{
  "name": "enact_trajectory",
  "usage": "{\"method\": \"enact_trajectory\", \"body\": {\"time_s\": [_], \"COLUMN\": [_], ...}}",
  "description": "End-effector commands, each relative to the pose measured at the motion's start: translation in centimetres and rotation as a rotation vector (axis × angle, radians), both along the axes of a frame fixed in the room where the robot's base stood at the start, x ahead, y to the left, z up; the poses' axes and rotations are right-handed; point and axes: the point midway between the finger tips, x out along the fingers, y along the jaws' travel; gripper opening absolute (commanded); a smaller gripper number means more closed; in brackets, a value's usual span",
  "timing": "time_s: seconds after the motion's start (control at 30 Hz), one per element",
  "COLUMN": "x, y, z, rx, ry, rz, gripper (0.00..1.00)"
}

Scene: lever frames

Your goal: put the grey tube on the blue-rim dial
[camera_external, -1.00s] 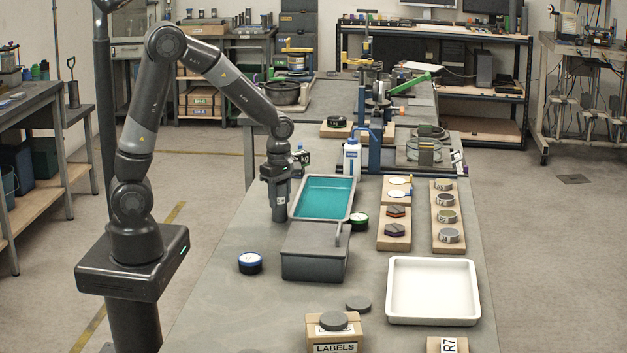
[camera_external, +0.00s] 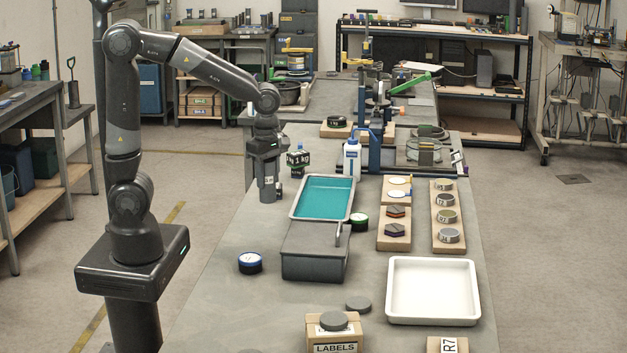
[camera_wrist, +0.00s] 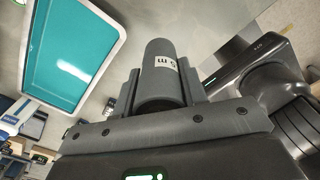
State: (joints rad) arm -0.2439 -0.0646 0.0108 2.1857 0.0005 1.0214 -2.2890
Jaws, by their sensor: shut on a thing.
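The grey tube (camera_wrist: 160,62), with a small white label, is held between the fingers of my gripper (camera_wrist: 158,92) in the wrist view. In the external view my gripper (camera_external: 268,188) points down at the left edge of the bench, left of the teal-lined tray. There the tube and the fingers are hard to tell apart. The blue-rim dial (camera_external: 250,263) lies on the bench nearer the camera, left of the grey lidded box and apart from my gripper. Its top looks pale inside a blue ring.
The teal-lined tray (camera_external: 325,198), grey box (camera_external: 315,255) and green-rimmed dial (camera_external: 358,222) lie right of my gripper. A 1 kg weight (camera_external: 298,160) and white bottle (camera_external: 352,158) stand behind. A white tray (camera_external: 433,318) is at right. Bench around the blue-rim dial is clear.

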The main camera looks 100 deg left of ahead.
Motion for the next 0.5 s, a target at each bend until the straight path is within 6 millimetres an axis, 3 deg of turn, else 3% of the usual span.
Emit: {"method": "enact_trajectory", "body": {"time_s": [0.27, 0.37, 0.5], "x": [0.0, 0.1, -0.5], "y": [-2.1, -4.7, -10.3], "z": [0.7, 1.1, 1.9], "rx": [-0.001, -0.002, -0.005], "ry": [-0.003, -0.003, -0.006], "rz": [-0.023, -0.068, -0.166], "gripper": [0.09, 0.09, 0.09]}}
